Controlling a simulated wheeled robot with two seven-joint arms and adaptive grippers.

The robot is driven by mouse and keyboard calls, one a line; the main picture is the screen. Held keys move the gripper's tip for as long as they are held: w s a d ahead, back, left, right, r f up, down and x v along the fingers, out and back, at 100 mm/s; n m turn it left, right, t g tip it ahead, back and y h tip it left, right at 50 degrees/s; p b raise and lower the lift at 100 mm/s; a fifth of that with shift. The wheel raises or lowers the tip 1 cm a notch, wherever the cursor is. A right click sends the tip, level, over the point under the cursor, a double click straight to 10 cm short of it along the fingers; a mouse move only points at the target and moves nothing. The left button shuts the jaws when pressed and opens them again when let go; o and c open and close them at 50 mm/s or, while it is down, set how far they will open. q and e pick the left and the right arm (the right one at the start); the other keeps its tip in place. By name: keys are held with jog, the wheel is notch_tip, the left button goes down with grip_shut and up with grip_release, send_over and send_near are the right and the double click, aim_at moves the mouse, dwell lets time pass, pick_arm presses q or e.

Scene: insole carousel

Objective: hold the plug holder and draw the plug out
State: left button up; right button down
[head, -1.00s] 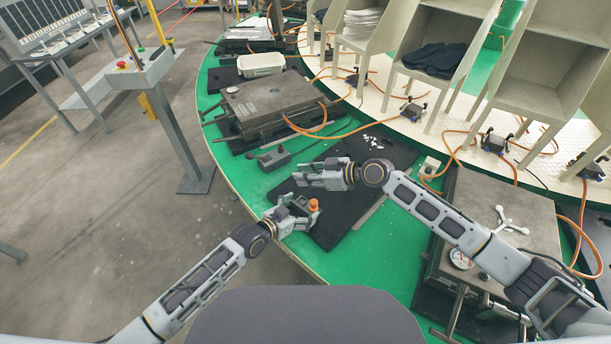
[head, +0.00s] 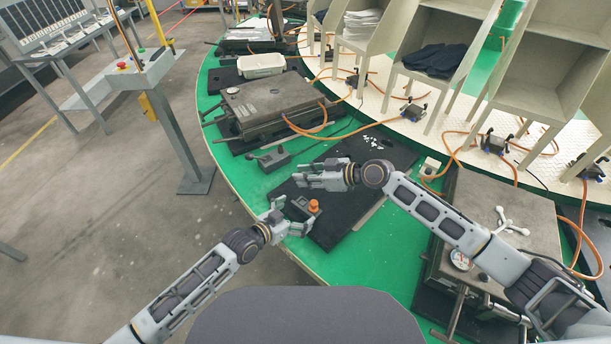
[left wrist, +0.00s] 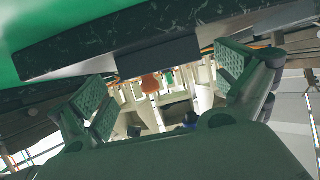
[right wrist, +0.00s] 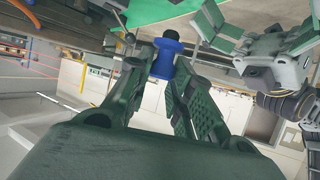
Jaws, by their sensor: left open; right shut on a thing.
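A dark grey block with an orange knob, seemingly the plug holder (head: 296,209), sits on the black mat near the table's front edge. The orange knob (head: 313,206) is at its right end. In the left wrist view the block (left wrist: 160,53) and knob (left wrist: 150,84) lie ahead, beyond the fingers. My left gripper (head: 291,217) is open and empty, just left of and in front of the block, apparently clear of it. My right gripper (head: 299,179) is above the mat, behind the block, shut on a blue piece, seemingly the plug (right wrist: 165,58), with a dark tip. Its fingers hide it in the head view.
The black mat (head: 391,153) bears several white scraps at its back. A small grey control box (head: 273,159) stands left of my right gripper. Heavy metal moulds stand behind (head: 270,98) and right (head: 500,211). Green tabletop is clear in front.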

pick_arm(q)
jog(key=v, duration=0.9)
jog(key=shift+s+a+r, duration=0.15)
jog(key=shift+a, duration=0.1)
pick_arm(e)
jog(key=shift+m+t, duration=0.3)
dwell(0.5)
